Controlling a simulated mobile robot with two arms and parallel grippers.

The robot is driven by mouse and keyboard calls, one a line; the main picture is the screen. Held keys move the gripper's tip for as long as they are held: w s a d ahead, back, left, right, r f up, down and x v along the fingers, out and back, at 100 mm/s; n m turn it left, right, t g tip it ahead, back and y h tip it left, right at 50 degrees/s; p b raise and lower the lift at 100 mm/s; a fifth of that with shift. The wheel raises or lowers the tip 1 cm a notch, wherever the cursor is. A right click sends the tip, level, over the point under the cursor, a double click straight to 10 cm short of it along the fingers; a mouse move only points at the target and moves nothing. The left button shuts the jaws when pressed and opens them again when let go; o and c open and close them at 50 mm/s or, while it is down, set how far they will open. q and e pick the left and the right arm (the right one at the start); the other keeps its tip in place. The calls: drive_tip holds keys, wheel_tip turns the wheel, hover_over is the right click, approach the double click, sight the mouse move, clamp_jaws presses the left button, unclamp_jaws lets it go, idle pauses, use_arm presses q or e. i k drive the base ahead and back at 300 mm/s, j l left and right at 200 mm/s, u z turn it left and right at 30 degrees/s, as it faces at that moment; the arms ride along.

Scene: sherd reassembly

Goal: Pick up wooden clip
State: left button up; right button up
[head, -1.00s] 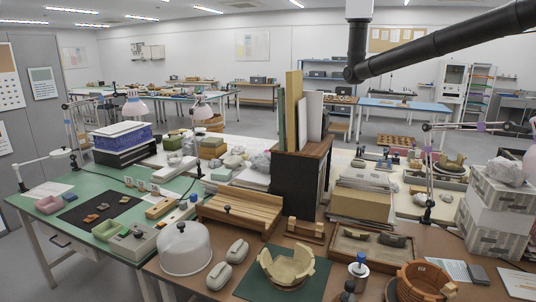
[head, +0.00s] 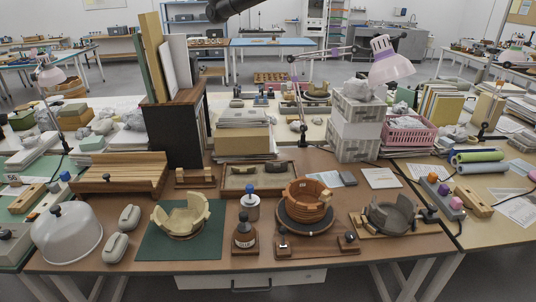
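No wooden clip can be made out with certainty. Small brown pieces sit at both ends of a low wooden rack (head: 315,247) at the table's front; they are too small to identify. Behind it, an orange-brown banded pot (head: 306,203) stands on a dark round turntable (head: 307,226). A pale, broken-rimmed bowl (head: 180,217) stands on a green mat (head: 147,246) to the left. A grey broken vessel (head: 391,217) sits on a wooden base to the right. Neither of my grippers is in view.
A clear dome (head: 66,234) and two pale grey blocks are at the left. A shallow wooden tray (head: 257,178) and white boxes (head: 359,128) stand behind. The front right table edge is mostly clear.

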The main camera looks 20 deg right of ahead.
sight(325, 197)
drive_tip(key=l+z, duration=0.15)
drive_tip(key=z, duration=1.05)
drive_tip(key=i+j, duration=0.05)
